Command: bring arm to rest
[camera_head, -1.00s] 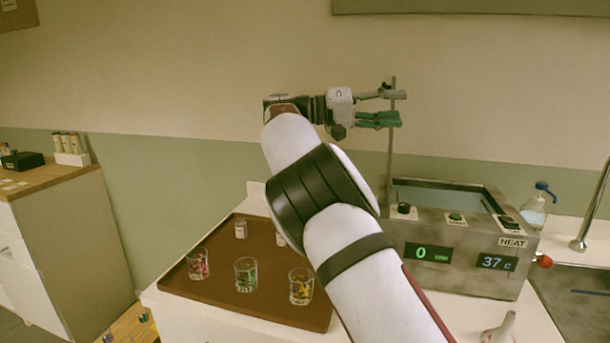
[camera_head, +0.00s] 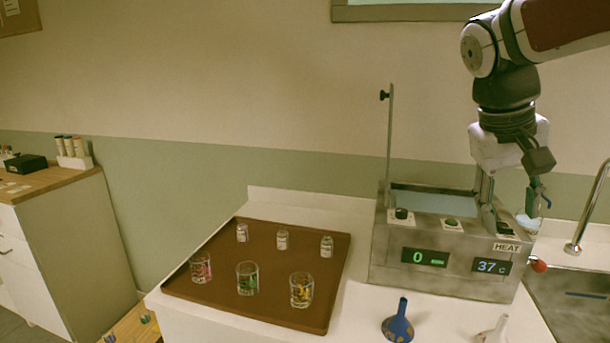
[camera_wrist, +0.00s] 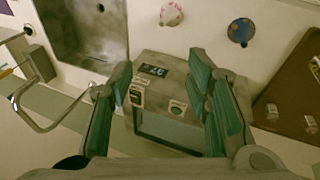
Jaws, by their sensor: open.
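My arm comes in from the upper right in the head view. My gripper (camera_head: 512,203) hangs pointing down at the right end of the grey heating bath (camera_head: 425,272). Its two fingers are spread apart with nothing between them. In the wrist view, the green-padded fingers of my gripper (camera_wrist: 160,100) stand wide apart, with the bath (camera_wrist: 175,120) showing between and beyond them. I cannot tell the exact clearance above the bath.
A brown tray (camera_head: 240,295) holds three small vials at the back and three glasses with coloured contents in front. A blue funnel (camera_head: 398,322) and a pale funnel (camera_head: 494,331) stand in front of the bath. A thin upright rod (camera_head: 390,140) rises behind it. A faucet (camera_head: 590,215) and sink (camera_head: 572,310) are at right.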

